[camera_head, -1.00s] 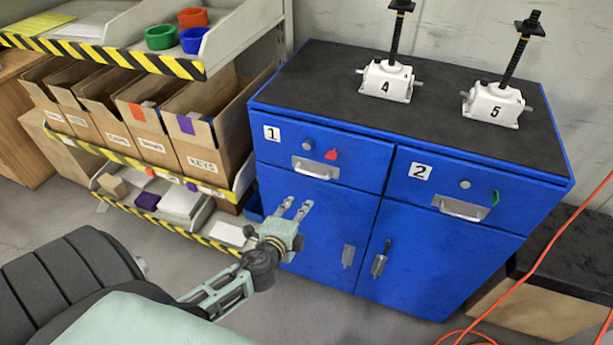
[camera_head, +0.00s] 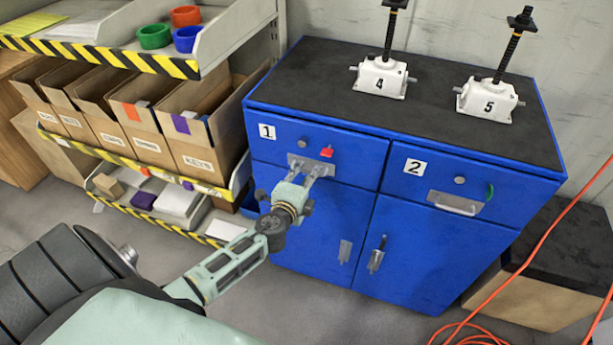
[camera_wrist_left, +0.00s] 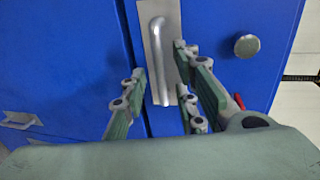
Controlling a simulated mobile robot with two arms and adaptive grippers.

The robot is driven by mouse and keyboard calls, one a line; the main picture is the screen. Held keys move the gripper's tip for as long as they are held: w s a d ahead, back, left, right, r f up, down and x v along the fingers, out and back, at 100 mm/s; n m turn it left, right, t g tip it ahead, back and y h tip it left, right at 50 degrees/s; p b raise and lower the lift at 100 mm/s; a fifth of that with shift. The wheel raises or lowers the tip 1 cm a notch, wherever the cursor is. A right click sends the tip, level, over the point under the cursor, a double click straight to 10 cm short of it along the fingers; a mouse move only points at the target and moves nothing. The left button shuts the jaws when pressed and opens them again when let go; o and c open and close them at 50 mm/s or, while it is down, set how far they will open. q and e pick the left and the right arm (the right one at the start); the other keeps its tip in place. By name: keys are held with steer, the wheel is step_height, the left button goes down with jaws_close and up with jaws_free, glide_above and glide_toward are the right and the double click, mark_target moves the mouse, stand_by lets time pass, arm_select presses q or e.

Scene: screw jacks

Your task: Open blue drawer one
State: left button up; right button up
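Blue drawer one (camera_head: 352,169), marked with a white "1" label (camera_head: 267,131), is shut at the upper left of the blue cabinet. Its metal handle (camera_wrist_left: 157,55) on a silver plate shows in the left wrist view; in the head view my gripper partly hides it. My left gripper (camera_head: 311,169) is at this handle. In the left wrist view its fingers are apart, one on each side of the handle bar in the picture. I cannot tell whether they touch it. My right gripper is in neither view.
A round knob (camera_head: 303,142) and a red tag (camera_head: 327,151) are on the drawer front. Drawer two (camera_head: 432,188) is shut to the right. A shelf rack with cardboard boxes (camera_head: 188,150) stands close on the left. Two white screw jacks (camera_head: 379,80) (camera_head: 488,99) stand on the cabinet top.

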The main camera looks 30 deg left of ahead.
arm_select(q)
jaws_close()
steer(key=shift+s, duration=0.1)
stand_by(0.5)
